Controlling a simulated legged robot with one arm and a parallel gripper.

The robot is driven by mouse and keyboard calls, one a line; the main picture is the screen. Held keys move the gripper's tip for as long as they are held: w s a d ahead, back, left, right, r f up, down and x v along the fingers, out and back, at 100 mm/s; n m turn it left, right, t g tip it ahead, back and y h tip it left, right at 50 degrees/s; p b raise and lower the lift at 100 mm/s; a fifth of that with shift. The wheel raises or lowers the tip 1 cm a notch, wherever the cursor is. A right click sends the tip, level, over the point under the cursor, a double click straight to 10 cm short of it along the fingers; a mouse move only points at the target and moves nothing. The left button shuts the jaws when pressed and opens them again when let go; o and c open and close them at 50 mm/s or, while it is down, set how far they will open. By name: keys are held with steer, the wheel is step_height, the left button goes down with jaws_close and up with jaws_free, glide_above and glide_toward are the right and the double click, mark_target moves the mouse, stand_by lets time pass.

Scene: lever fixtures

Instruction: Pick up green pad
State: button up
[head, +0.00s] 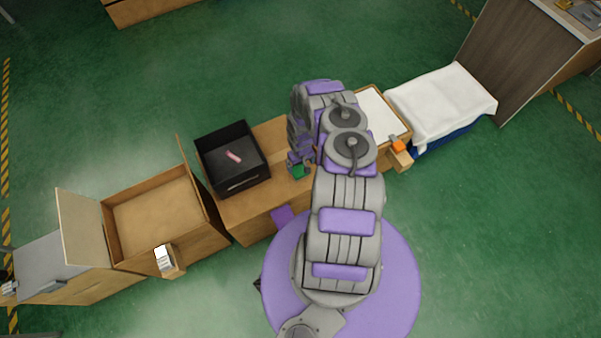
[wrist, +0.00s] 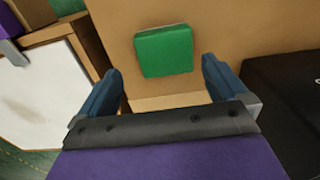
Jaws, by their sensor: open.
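The green pad (wrist: 164,51) is a flat green square with rounded corners. In the wrist view it lies on a brown cardboard-coloured surface, ahead of my gripper and roughly between the lines of its fingers. In the head view the green pad (head: 297,171) shows partly, at the lower end of my gripper (head: 298,160). My gripper (wrist: 160,80) is open in the wrist view, with one blue finger at each side and nothing between them. The pad appears apart from both fingers. How far the fingers are above the surface is hard to tell.
A black bin (head: 232,159) with a pink item (head: 233,156) stands left of my gripper. An open cardboard box (head: 158,212) stands farther left. A white panel (head: 378,117), an orange item (head: 398,146) and a white cloth (head: 440,103) are to the right.

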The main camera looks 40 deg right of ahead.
mark_target(300, 170)
steer(key=shift+a+f, duration=0.4)
steer(key=shift+a, duration=0.1)
step_height(300, 170, down, 4)
steer(key=shift+d+f+b, duration=0.15)
steer(key=shift+f+b, duration=0.05)
steer(key=shift+b, duration=0.9)
steer(key=shift+d, duration=0.15)
steer(key=shift+a+r, duration=0.1)
steer(key=shift+a, duration=0.25)
steer(key=c, duration=0.5)
steer(key=shift+s+d, duration=0.1)
steer(key=shift+d, duration=0.1)
steer(key=c, duration=0.4)
